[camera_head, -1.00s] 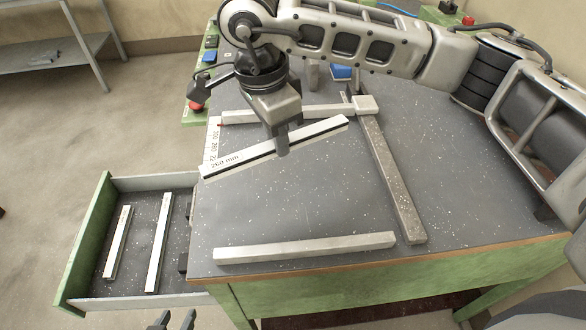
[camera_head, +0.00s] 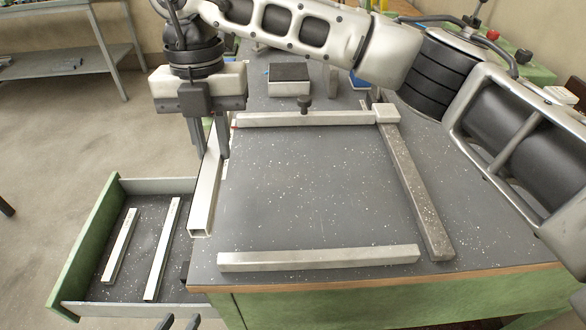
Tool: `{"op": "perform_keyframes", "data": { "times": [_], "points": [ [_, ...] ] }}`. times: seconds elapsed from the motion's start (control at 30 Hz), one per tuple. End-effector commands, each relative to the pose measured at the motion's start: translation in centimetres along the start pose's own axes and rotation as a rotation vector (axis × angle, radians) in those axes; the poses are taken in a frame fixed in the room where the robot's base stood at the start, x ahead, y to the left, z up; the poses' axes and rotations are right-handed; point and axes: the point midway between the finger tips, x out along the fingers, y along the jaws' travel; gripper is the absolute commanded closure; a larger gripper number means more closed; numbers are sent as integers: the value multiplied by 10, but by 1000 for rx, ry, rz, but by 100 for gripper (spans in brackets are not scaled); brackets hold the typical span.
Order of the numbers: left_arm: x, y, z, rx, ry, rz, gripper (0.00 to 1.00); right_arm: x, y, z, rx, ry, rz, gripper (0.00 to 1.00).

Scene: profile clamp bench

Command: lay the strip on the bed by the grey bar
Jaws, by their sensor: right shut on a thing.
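The strip (camera_head: 203,205) is a pale, hollow, square-ended profile. It runs front to back along the left edge of the dark speckled bed (camera_head: 310,190). My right gripper (camera_head: 209,150) is shut on it near its far half. I cannot tell whether its underside touches the bed. The dark grey bar (camera_head: 418,190) lies along the right side of the bed, well apart from the strip. My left gripper (camera_head: 179,322) shows only its fingertips at the bottom edge, apart and empty.
A pale bar (camera_head: 300,119) lies across the back of the bed and another (camera_head: 320,258) across the front. An open green drawer (camera_head: 85,245) at left holds two more strips. A dark-topped block (camera_head: 289,78) stands behind. The bed's middle is clear.

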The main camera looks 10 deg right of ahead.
Motion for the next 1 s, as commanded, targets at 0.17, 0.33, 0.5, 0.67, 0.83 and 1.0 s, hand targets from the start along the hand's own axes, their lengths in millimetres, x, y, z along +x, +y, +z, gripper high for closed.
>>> {"op": "perform_keyframes", "data": {
  "times": [0.17,0.33,0.5,0.67,0.83,1.0],
  "points": [
    [-5,0,-3,10,-10,-4,64,16,-42,23,5,3,-2,100],
    [-6,-1,1,22,-27,-9,64,43,-71,41,1,3,-3,100],
    [-6,-2,4,27,-38,-11,64,64,-87,52,-1,1,-2,100],
    [-5,-2,2,30,-36,-12,64,72,-92,56,-3,1,0,100],
    [-6,-3,-1,34,-32,-13,64,89,-99,61,-2,3,-3,100],
    [-6,-3,-2,36,-31,-13,64,110,-98,64,-3,1,-1,100]
  ]
}}
